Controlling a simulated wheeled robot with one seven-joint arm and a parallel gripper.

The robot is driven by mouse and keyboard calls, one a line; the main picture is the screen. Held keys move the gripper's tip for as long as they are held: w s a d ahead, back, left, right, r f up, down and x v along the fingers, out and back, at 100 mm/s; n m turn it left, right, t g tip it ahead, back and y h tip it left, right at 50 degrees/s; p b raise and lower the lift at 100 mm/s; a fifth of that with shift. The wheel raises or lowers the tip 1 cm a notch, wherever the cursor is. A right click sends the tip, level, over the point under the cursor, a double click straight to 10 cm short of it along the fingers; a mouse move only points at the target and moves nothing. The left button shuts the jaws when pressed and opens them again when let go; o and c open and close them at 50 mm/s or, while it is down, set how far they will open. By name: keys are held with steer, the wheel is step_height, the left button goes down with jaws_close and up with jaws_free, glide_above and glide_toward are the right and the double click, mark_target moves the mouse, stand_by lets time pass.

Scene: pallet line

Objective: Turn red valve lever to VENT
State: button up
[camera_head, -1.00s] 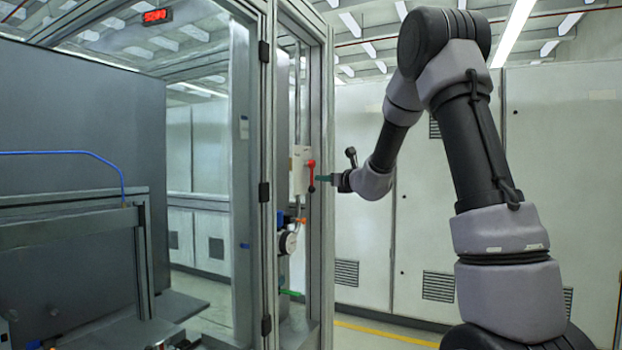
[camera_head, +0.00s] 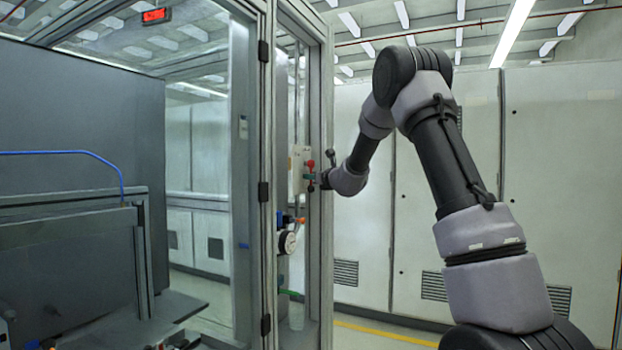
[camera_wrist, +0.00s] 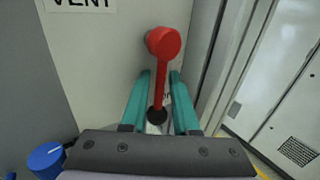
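The red valve lever (camera_wrist: 161,75) hangs down from its round red hub on a pale panel, with a black knob at its lower end. It shows in the head view (camera_head: 310,164) as a small red spot, its lower part hidden by my gripper. My gripper (camera_wrist: 160,78) has its two teal fingers on either side of the lever, with a gap visible on each side. It is open and around the lever, not clamped. In the head view my gripper (camera_head: 313,178) is at the panel. A VENT label (camera_wrist: 82,3) is partly cut off above left of the hub.
A blue knob (camera_wrist: 46,158) sits low at the left of the wrist view. A gauge (camera_head: 287,242) is below the valve. The frame post (camera_head: 327,190) stands close beside my gripper. Pale cabinets (camera_head: 450,130) stand behind my arm.

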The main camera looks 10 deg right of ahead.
jaws_close()
stand_by(1.2)
